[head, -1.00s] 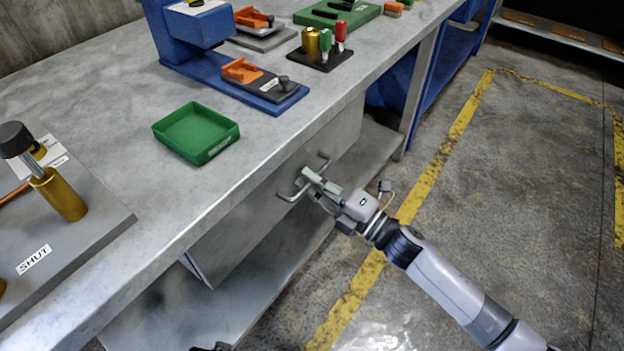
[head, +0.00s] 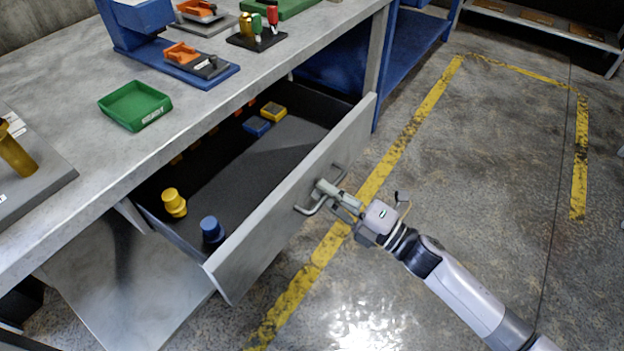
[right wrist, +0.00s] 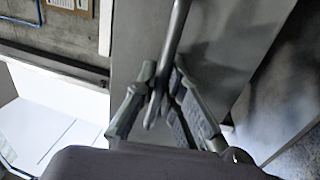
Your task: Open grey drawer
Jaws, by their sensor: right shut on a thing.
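The grey drawer (head: 262,235) under the workbench stands pulled out, its dark inside showing in the head view. Its bar handle (head: 312,209) is on the front panel. My right gripper (head: 328,192) is shut on the handle. In the right wrist view the two fingers (right wrist: 160,98) are on either side of the handle bar (right wrist: 175,40), with the grey drawer front (right wrist: 215,50) behind. Inside the drawer are a yellow piece (head: 174,203) and a blue piece (head: 212,230) near the left, and a blue block (head: 257,126) and a yellow block (head: 273,111) at the far end. My left gripper is not in view.
The grey workbench top (head: 60,105) carries a green tray (head: 135,105), a blue fixture (head: 190,75) and a black holder (head: 257,40). A lower shelf (head: 130,290) lies under the bench. Open floor (head: 480,180) with yellow lines lies to the right.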

